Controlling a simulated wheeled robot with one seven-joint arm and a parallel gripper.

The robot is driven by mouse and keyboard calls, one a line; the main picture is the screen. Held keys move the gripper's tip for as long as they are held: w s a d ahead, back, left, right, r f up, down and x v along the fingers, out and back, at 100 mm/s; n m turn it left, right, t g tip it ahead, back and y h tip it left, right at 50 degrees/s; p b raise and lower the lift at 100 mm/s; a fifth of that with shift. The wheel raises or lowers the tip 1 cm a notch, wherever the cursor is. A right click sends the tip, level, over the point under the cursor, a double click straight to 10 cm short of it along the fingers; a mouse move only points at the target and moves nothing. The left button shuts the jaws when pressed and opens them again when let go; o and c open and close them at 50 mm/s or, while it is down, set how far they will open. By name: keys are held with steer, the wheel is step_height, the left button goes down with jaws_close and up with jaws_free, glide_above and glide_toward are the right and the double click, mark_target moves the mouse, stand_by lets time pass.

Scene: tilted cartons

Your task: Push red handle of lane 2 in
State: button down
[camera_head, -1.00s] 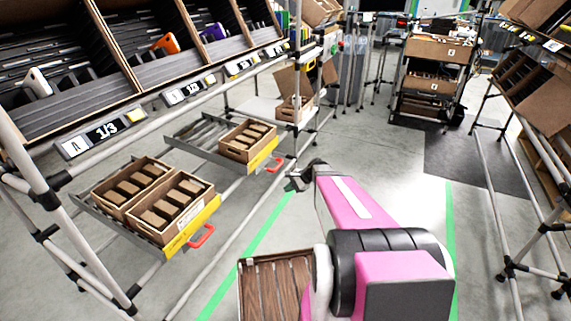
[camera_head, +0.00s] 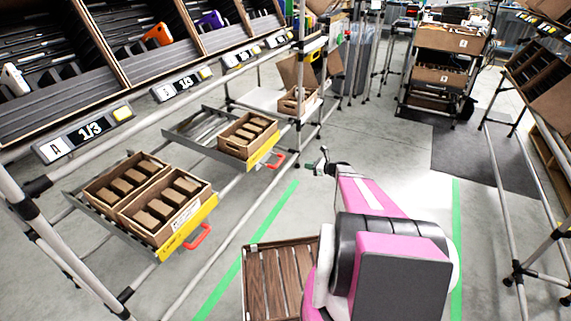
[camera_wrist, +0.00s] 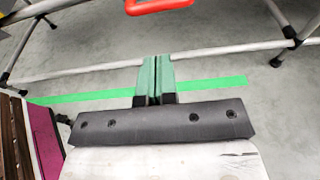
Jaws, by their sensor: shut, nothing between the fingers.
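Two lanes end in yellow front strips with red handles. The near red handle (camera_head: 198,237) is on the lane with two cartons, and the far red handle (camera_head: 276,161) is on the lane with one carton. I cannot read which lane is number 2. Both handles stick out from their strips. My gripper (camera_head: 313,166) is just right of the far handle, apart from it. In the wrist view, my gripper (camera_wrist: 156,82) has its green fingers shut together and empty. A red handle (camera_wrist: 158,5) shows at the top edge there, beyond the fingertips and partly cut off.
Metal rack tubes (camera_wrist: 90,68) run across below the handle in the wrist view. A brown slatted box (camera_head: 280,285) is beside my arm. A cart with cartons (camera_head: 445,75) stands at the back. The grey floor between the green lines is mostly clear.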

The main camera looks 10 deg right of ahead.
steer(key=shift+a, duration=0.1)
steer(key=x, duration=1.3)
steer(key=shift+w+a, duration=0.3)
steer(key=shift+f, duration=0.1)
steer(key=shift+r+x, duration=0.2)
steer(key=shift+x, duration=0.7)
steer(key=shift+r+x, duration=0.15)
steer(key=shift+x, duration=0.75)
steer(key=shift+r+x, duration=0.2)
steer(key=shift+x, duration=0.7)
steer(key=shift+w+a, duration=0.15)
steer(key=v, duration=1.4)
steer(key=shift+s+d, duration=0.2)
steer(key=shift+s, duration=0.05)
